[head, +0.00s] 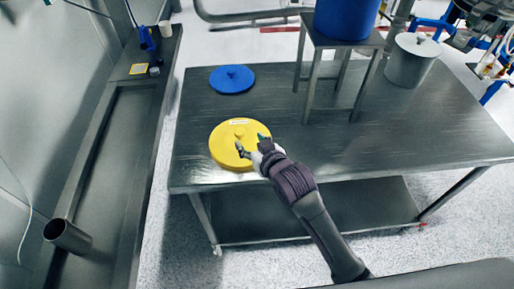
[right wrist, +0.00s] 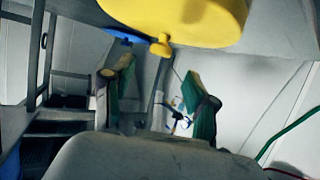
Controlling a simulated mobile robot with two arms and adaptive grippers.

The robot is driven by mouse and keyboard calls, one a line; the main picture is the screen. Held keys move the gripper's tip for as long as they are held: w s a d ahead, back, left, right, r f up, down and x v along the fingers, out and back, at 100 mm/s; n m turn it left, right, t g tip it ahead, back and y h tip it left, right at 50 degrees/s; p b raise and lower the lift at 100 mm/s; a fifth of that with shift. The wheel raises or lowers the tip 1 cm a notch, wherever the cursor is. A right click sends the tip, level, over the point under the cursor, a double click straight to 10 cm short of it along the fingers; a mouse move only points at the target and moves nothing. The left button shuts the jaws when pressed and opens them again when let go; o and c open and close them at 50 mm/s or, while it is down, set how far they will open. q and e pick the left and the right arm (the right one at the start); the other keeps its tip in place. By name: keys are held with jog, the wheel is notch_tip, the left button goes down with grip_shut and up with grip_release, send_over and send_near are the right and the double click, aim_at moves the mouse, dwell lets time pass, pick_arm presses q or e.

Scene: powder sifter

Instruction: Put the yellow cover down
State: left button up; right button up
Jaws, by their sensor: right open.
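The yellow cover (head: 225,136) appears to lie flat near the left front part of the metal table, with its knob and a small white label facing up. My right gripper (head: 252,143) is over the right part of the cover, its fingers apart and empty. In the right wrist view, the yellow cover (right wrist: 180,18) and its round knob are at the top, beyond the open right fingers (right wrist: 160,88). The knob is clear of the fingers. My left gripper is in neither view.
A blue cover (head: 232,79) lies behind the yellow one on the table (head: 400,135). A metal stand (head: 345,42) holds a blue drum (head: 346,15), and a grey lidded pot (head: 411,62) stands at the back right. The table's front right is clear.

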jog(key=v, duration=0.3)
jog(key=shift+s+d+r, duration=0.1)
jog(key=shift+s+r, duration=0.1)
jog(key=shift+s, duration=0.1)
